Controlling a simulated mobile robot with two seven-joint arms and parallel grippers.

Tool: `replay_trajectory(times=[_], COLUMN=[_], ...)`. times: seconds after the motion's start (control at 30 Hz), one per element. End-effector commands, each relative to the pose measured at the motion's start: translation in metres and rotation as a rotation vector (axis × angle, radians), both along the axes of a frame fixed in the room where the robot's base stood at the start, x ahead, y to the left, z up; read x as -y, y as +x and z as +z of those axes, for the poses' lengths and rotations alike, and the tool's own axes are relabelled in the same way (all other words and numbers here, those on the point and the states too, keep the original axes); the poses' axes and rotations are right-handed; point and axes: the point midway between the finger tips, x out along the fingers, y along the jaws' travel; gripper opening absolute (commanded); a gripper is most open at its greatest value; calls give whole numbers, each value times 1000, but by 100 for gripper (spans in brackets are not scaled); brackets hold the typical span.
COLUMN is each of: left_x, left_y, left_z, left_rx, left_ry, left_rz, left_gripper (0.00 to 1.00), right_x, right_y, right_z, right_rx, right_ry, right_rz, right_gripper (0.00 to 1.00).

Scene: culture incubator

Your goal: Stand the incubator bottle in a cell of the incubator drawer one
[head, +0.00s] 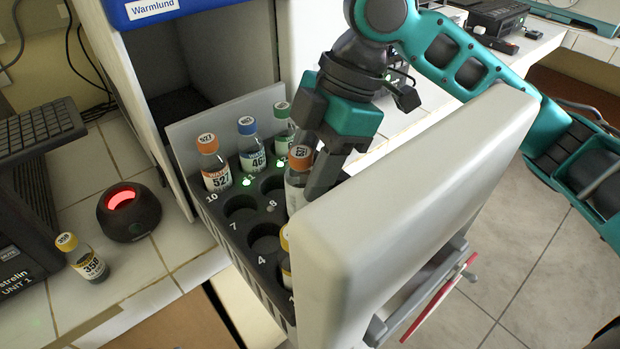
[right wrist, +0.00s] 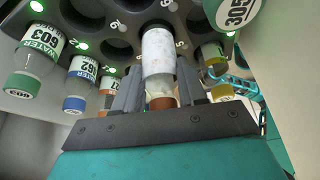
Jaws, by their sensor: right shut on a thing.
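The incubator drawer (head: 233,229) is pulled out and holds a dark rack of round numbered cells. My right gripper (head: 312,172) is shut on an orange-capped bottle (head: 296,188), held cap up over the rack behind the drawer's white front. In the right wrist view the held bottle (right wrist: 158,58) has a pale label and its base meets or overlaps the rack; I cannot tell how deep it sits. Cells near labels 7 and 4 are empty. My left gripper is not in view.
The back row holds an orange-capped bottle 527 (head: 215,166), a blue-capped one (head: 250,146) and a green-capped one (head: 283,125). A yellow-capped bottle (head: 286,265) stands in the near corner. Bottle 356 (head: 87,262) stands on the counter beside a black red-lit device (head: 133,212).

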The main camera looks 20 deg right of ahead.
Motion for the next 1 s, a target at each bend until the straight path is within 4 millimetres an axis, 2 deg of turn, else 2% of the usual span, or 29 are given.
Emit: replay_trajectory(times=[0.03,0.17,0.57,0.6,0.83,1.0], left_x=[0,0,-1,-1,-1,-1], left_y=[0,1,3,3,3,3], left_z=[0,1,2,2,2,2], left_rx=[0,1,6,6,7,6], left_ry=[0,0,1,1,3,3], left_rz=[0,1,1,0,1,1], left_gripper=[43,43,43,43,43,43], right_x=[0,0,0,0,0,0], right_y=[-1,0,0,0,0,0], right_z=[-9,-24,-29,-29,-29,-29], right_rx=[-5,-2,0,0,0,0], right_ry=[-1,1,0,0,0,0], right_rz=[-1,0,0,0,0,0], right_gripper=[10,10,10,44,66,66])
